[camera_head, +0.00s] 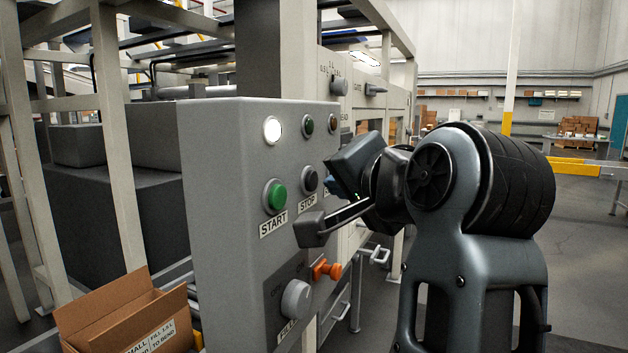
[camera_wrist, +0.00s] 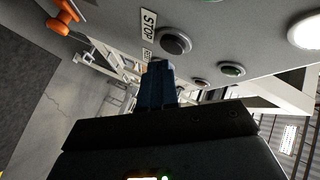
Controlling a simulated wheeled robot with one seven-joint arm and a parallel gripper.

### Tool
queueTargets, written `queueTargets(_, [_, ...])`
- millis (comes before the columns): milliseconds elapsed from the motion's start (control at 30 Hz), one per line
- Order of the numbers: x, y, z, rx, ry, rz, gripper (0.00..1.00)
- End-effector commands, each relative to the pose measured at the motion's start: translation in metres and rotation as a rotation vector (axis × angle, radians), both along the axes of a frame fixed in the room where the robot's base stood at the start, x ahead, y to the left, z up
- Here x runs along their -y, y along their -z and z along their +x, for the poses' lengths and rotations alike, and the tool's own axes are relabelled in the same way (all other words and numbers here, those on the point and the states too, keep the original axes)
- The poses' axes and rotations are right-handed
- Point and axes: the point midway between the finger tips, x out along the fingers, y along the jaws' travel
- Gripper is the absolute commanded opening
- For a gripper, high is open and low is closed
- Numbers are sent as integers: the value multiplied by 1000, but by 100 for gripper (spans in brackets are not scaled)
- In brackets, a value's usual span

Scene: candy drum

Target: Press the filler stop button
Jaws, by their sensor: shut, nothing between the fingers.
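The stop button is a dark round button (camera_head: 310,178) above its STOP label on the grey control panel (camera_head: 230,200). It also shows at the top of the wrist view (camera_wrist: 175,40), beside the STOP label. My gripper (camera_wrist: 157,70) is shut and empty. Its dark blue fingertips point at the panel just beside and below the button in the wrist view. In the head view the gripper (camera_head: 330,184) is just right of the stop button, and whether the fingertips touch the panel cannot be told.
A green START button (camera_head: 275,196) sits left of stop. A lit white lamp (camera_head: 272,130), small dark buttons (camera_head: 308,124), a grey knob (camera_head: 296,299) and an orange handle (camera_head: 327,269) also stick out from the panel. An open cardboard box (camera_head: 125,315) stands at lower left.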

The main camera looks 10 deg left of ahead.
Motion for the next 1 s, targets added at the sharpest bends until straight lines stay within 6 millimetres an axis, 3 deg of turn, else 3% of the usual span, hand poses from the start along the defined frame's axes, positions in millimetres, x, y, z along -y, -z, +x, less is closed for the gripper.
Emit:
queueTargets(167, [5,0,-1,-1,2,0,0])
queueTargets(633, [43,-1,-15,0,2,1,0])
queueTargets(1000, [47,0,-17,-1,1,0,0])
